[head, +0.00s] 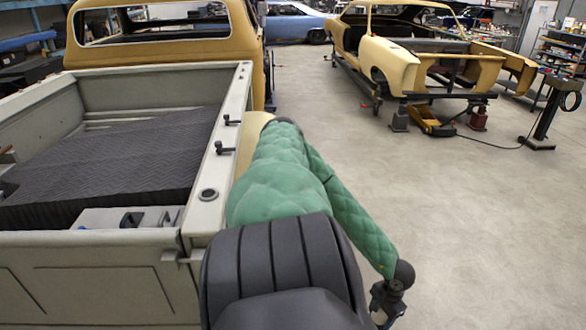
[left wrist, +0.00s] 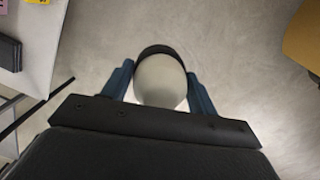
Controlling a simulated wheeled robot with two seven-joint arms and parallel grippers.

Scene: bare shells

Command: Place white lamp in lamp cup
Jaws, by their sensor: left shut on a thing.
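In the left wrist view, the white lamp (left wrist: 160,82) is a rounded pale body with a black band at its far end. My left gripper (left wrist: 160,76) is shut on it, with a blue finger on each side. Bare floor shows beneath the lamp. In the head view, a green-padded arm of mine fills the middle, and its dark end is at the lower right; I cannot make out the lamp there. A dark-rimmed round socket (head: 208,194) on the truck bed's side rail may be the lamp cup. My right gripper is not in view.
The truck bed (head: 92,242) is at the left, with a dark quilted mat (head: 110,160) and a grey tray (head: 95,217) inside. Two dark fittings stand on its rail. A tan car shell (head: 390,62) on stands is at the back right. The floor at right is mostly clear.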

